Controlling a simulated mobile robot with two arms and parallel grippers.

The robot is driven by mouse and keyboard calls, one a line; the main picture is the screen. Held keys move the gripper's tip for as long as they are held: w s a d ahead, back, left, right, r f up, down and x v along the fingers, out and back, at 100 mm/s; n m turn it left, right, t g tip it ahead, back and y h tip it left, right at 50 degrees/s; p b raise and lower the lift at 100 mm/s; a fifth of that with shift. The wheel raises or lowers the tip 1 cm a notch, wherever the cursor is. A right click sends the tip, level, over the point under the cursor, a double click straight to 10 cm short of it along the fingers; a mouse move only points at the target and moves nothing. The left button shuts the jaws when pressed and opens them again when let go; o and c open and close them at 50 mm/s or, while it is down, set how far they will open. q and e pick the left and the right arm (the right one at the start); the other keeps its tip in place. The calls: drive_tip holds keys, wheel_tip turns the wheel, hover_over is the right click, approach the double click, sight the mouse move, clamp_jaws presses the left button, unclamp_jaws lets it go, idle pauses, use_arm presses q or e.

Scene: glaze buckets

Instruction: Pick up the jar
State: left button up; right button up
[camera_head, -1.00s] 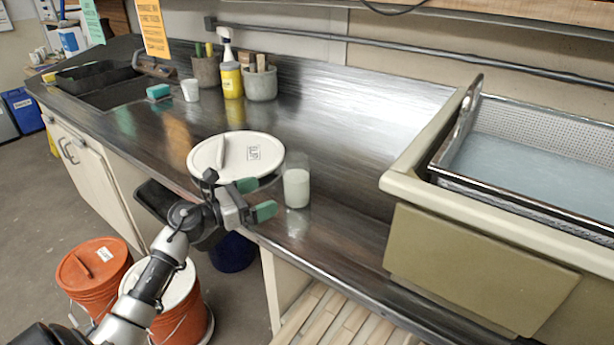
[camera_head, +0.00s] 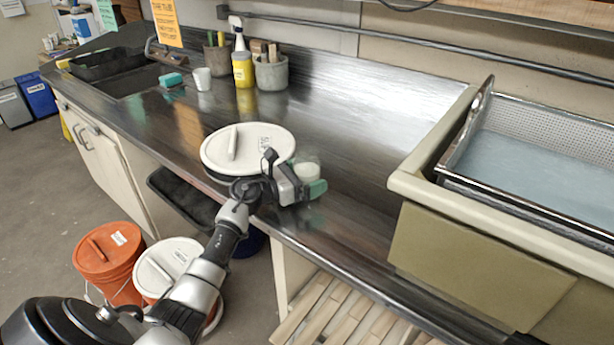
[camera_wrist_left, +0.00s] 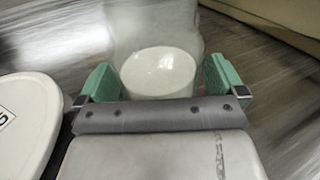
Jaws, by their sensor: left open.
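The jar (camera_head: 307,171) is clear with white contents and stands on the dark metal counter, just right of a white-lidded bucket. My left gripper (camera_head: 306,189) is open in front of it and hides most of the jar in the head view. In the left wrist view the jar (camera_wrist_left: 158,72) lies between the two green fingertips of the left gripper (camera_wrist_left: 160,82). A gap seems to show beside the finger on the right; contact on the left cannot be told. My right gripper is not in view.
The white bucket lid (camera_head: 248,147) is close to the left of the gripper. A sink with a metal basket (camera_head: 540,150) stands at the right. A spray bottle (camera_head: 242,68) and pots (camera_head: 271,72) stand at the back. Orange buckets (camera_head: 108,262) are on the floor.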

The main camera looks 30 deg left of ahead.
sight(306, 162)
use_arm(q)
drive_tip(key=c, duration=1.3)
drive_tip(key=shift+r, duration=0.15)
drive_tip(key=shift+r, duration=1.3)
drive_tip(key=shift+s+r, duration=0.2)
drive_tip(key=shift+r, duration=0.6)
drive_tip(key=s+d+r, duration=0.3)
drive_tip(key=s+r, duration=0.3)
drive_tip(key=s, duration=0.4)
drive_tip(key=shift+s+d+r+p, duration=0.25)
drive_tip(key=shift+d+p, duration=0.05)
drive_tip(key=shift+p, duration=0.15)
